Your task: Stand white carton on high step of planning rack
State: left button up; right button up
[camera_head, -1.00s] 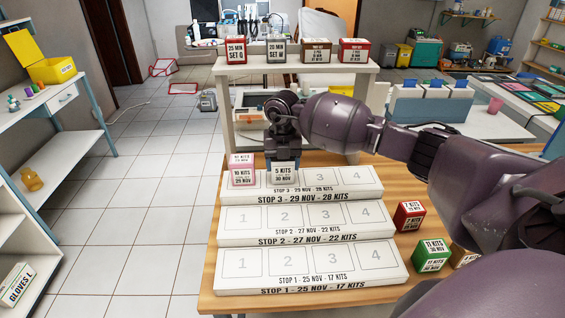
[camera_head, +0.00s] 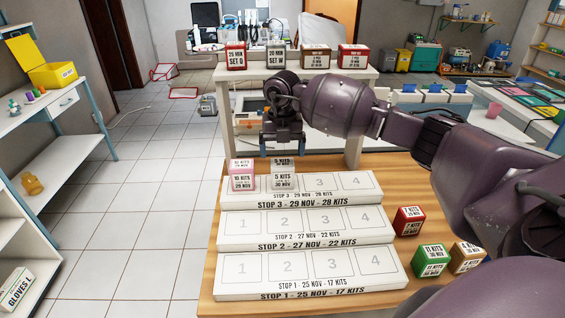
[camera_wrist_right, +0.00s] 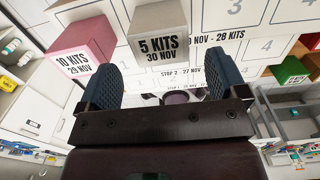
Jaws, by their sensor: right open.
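The white carton (camera_head: 282,179), labelled 5 KITS 30 NOV, stands upright on slot 2 of the high step (camera_head: 352,185) of the planning rack, marked STOP 3. It also shows in the right wrist view (camera_wrist_right: 158,38), just beyond the fingers. My right gripper (camera_head: 282,148) is above and behind the carton, apart from it, with its blue fingers spread and empty. The fingers show in the right wrist view (camera_wrist_right: 160,85) with clear space between them. My left gripper is not in the views.
A pink carton (camera_head: 242,180) stands on slot 1, close beside the white one. Red (camera_head: 408,220), green (camera_head: 431,260) and tan (camera_head: 467,257) cartons stand on the wooden table right of the rack. A white shelf (camera_head: 290,75) with several cartons stands behind. The lower steps are bare.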

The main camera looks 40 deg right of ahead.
aim_at(282, 162)
notch_tip(282, 162, up, 6)
jog(key=shift+f, duration=0.1)
dwell(0.4)
